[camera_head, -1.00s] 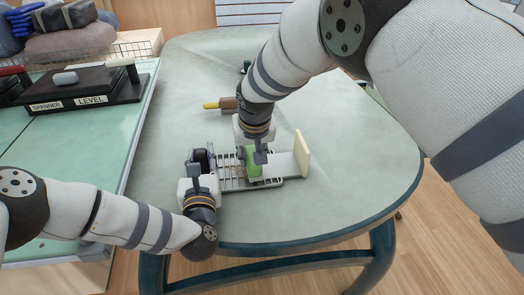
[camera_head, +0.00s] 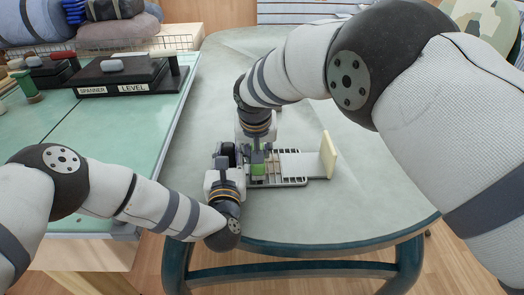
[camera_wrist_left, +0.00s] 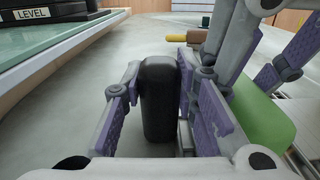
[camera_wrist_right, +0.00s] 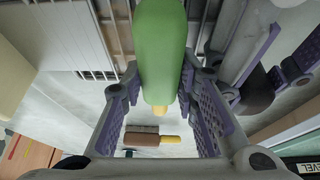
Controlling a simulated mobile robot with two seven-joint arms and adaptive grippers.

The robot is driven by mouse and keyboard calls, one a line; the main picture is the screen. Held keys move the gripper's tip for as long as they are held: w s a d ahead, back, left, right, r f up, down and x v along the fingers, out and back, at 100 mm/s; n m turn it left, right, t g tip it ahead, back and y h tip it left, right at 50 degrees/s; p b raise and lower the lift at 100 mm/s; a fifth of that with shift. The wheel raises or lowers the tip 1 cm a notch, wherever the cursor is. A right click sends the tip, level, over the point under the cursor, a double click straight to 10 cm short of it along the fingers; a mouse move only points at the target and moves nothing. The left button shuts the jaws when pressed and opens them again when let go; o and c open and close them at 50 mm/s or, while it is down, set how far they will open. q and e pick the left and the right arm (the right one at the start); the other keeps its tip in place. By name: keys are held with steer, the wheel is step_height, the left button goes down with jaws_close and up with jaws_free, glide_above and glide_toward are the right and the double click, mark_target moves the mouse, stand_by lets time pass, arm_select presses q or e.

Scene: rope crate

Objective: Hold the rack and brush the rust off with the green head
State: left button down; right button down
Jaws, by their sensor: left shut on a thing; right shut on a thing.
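The grey wire rack (camera_head: 291,182) lies flat near the table's front edge. My left gripper (camera_head: 226,163) is shut on a black rounded block (camera_wrist_left: 159,98) at the rack's left end. My right gripper (camera_head: 258,158) points down over the rack's left part, close to my left gripper. It is shut on the green head (camera_wrist_right: 162,50), which also shows in the head view (camera_head: 258,169) and the left wrist view (camera_wrist_left: 255,122). The head is at the rack's bars; contact is hard to tell. Rust cannot be made out.
A pale flat plate (camera_head: 300,165) with an upright cream board (camera_head: 328,154) is at the rack's right. A brown tool with a yellow end (camera_wrist_right: 150,139) lies beyond the rack. A green-topped bench (camera_head: 120,130) with a labelled black holder (camera_head: 125,78) stands left.

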steer(key=shift+s+a+f, duration=0.1)
steer(key=shift+s+a, duration=0.7)
steer(key=shift+a, duration=0.3)
steer(key=shift+s+d, duration=0.1)
steer(key=shift+d, duration=0.1)
steer(key=d, duration=0.3)
steer(key=shift+s+d, duration=0.1)
steer(key=shift+d, duration=0.1)
steer(key=shift+d+r, duration=0.2)
steer(key=shift+d, duration=2.35)
steer(key=shift+d+f, duration=0.15)
steer(key=shift+d, duration=1.75)
step_height(320, 180, up, 6)
